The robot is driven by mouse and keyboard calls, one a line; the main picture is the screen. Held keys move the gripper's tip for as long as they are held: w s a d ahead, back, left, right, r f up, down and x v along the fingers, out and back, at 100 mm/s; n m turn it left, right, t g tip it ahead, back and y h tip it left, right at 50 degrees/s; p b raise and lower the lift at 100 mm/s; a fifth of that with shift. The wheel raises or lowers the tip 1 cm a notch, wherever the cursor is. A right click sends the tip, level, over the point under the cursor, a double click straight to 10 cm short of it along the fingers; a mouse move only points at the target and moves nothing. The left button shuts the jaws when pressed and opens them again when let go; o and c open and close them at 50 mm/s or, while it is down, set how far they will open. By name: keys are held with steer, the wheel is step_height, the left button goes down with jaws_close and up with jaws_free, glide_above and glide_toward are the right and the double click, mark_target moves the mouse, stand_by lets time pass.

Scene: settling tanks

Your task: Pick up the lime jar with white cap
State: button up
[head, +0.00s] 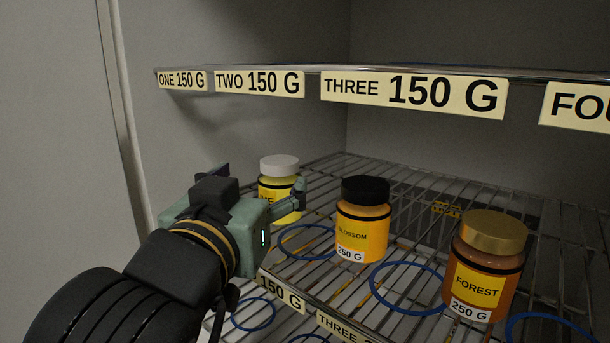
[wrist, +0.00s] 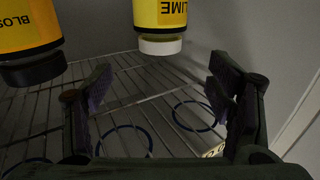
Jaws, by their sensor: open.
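The lime jar with the white cap (head: 279,168) stands upright on the wire shelf at the back left, its lower part and label partly hidden by my gripper. It also shows in the wrist view (wrist: 160,14), upside down, with its yellow label reading LIME and its white cap (wrist: 160,46). My gripper (head: 262,184) is in front of the jar in the head view. In the wrist view my gripper (wrist: 160,88) is open and empty, its fingers spread wide apart. The jar lies beyond the fingertips, roughly in line with the gap, and does not appear to be touched.
A black-capped Blossom jar (head: 362,222) stands just right of the lime jar. A gold-capped Forest jar (head: 486,270) stands farther right. Blue rings (head: 408,288) mark the wire shelf. An upper shelf edge with labels (head: 414,93) hangs above, and a grey wall (head: 60,150) is at left.

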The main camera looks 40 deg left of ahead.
mark_target(275, 169)
steer(key=x, duration=0.4)
steer(key=shift+s+a, duration=0.1)
steer(key=shift+p+x, duration=0.95)
steer(key=shift+x, duration=2.15)
steer(key=shift+c, duration=0.2)
steer(key=c, duration=1.6)
